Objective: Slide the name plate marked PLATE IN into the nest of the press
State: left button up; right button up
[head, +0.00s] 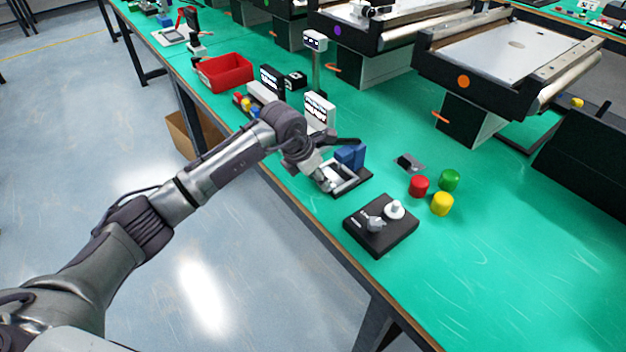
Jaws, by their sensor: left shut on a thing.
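My left gripper (322,170) is over a small fixture (356,185) near the table's front edge. The fixture has a black base, a light grey frame and blue blocks (350,155) at its back. It looks like the press with its nest. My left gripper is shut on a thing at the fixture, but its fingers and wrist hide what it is. I cannot make out the PLATE IN marking anywhere. A small grey plate with a dark patch (410,163) lies on the table to the right. My right gripper is not in view.
A black box with knobs (380,225) stands in front of the fixture. Red (419,186), green (449,180) and yellow (442,204) cylinders stand to its right. A white sign (320,108) and a red bin (224,72) are behind. Conveyors (500,50) line the back. The right front table is clear.

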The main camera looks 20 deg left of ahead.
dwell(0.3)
pick_arm(q)
jog(key=o, duration=1.2)
